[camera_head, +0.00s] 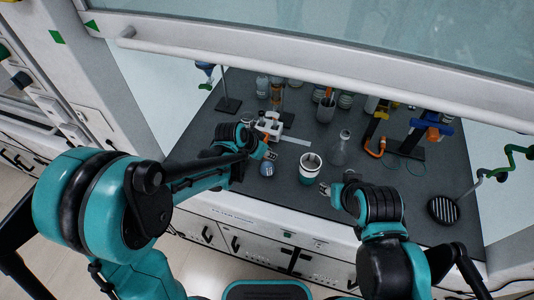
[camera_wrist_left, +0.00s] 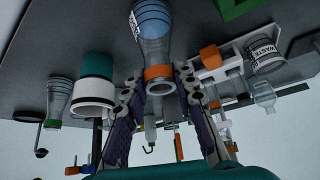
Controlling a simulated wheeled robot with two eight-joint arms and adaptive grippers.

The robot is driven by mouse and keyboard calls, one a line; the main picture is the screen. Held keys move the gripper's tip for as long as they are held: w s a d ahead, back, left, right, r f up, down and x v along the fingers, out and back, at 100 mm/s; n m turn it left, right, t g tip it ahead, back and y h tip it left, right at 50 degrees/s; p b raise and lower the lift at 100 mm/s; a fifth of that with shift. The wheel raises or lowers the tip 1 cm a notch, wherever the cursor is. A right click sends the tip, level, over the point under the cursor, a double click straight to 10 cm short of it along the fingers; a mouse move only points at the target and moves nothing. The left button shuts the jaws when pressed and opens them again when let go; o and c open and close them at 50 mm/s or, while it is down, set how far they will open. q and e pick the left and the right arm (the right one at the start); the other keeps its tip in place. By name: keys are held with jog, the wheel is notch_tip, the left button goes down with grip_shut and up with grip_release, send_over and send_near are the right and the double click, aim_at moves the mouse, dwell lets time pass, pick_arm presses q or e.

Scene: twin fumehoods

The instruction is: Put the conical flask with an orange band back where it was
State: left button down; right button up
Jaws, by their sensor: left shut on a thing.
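The conical flask with an orange band holds blue liquid. In the head view the flask (camera_head: 267,170) is at the front of the dark worktop, just below my left gripper (camera_head: 268,153). In the left wrist view its body (camera_wrist_left: 153,38) runs toward the top edge, and the orange band is around its neck near the mouth. My left gripper (camera_wrist_left: 158,84) is shut on the neck, one finger on each side. I cannot tell whether its base touches the worktop. My right gripper (camera_head: 325,189) is near the front edge, right of the flask; its finger gap is unclear.
A white and green cup (camera_head: 311,169) stands just right of the flask. A clear flask (camera_head: 341,149) is farther right. A container labelled WASTE (camera_wrist_left: 266,56) shows in the left wrist view. Stands and bottles fill the back. A round black item (camera_head: 443,209) lies at right.

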pick_arm(q)
jog(key=shift+f, duration=0.2)
jog(key=c, duration=1.2)
grip_release()
jog(key=shift+r, duration=0.1)
jog(key=p+v, duration=0.3)
jog(key=v, duration=0.9)
jog(key=s+a+r+n+t+y, duration=0.1)
jog(key=s+a+n+y, duration=0.1)
jog(key=s+a+n, duration=0.2)
jog(key=s+a+r+n+t+y, duration=0.1)
jog(key=s+a+n, duration=0.3)
jog(key=s+a, duration=0.5)
jog(key=shift+s+a+r+y, duration=0.2)
jog(key=shift+s+r+y, duration=0.4)
jog(key=shift+r+y, duration=0.15)
